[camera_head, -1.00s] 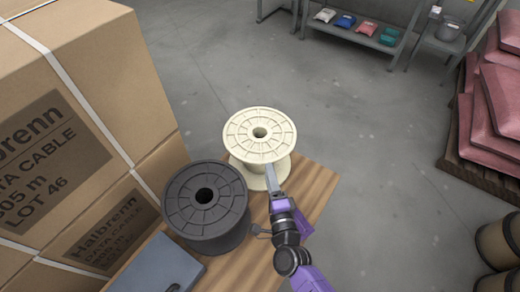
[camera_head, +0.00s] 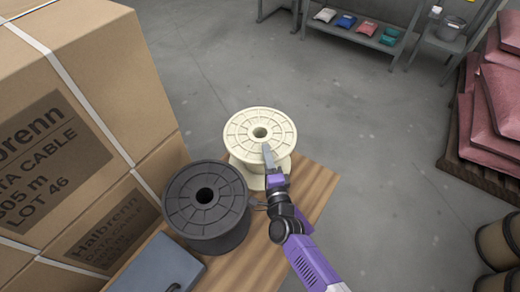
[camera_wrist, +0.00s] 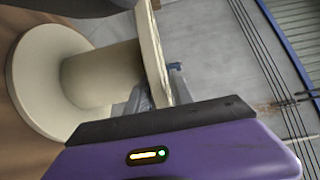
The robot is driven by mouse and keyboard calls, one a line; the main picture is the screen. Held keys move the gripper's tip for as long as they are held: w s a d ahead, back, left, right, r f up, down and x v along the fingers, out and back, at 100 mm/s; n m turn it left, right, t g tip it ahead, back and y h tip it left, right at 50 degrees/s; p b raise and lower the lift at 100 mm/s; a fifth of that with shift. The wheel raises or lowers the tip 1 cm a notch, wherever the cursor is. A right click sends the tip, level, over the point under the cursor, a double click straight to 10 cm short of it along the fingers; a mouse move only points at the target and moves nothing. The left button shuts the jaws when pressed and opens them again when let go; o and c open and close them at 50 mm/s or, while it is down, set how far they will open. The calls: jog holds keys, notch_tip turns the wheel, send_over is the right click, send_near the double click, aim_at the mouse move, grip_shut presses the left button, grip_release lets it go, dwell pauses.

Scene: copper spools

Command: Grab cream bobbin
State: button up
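The cream bobbin (camera_head: 243,129) stands upright at the far end of the wooden surface, beside a black spool (camera_head: 190,212). My gripper (camera_head: 270,160) is at its near right rim, with one finger over the top flange. In the wrist view the cream bobbin (camera_wrist: 100,75) lies sideways in the picture, its core and both flanges showing. There my gripper (camera_wrist: 158,92) has one grey finger on the inner side of the near flange and one on the outer side. The fingers look spread around the rim; contact is unclear.
The black spool stands close to the left of my gripper. Stacked cardboard boxes (camera_head: 75,95) rise at the left, and a grey case (camera_head: 158,266) lies in front. The wooden surface (camera_head: 310,187) is bare at the right. Open floor lies beyond.

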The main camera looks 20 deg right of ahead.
grip_shut()
dwell(1.1)
jog(key=shift+r, duration=0.2)
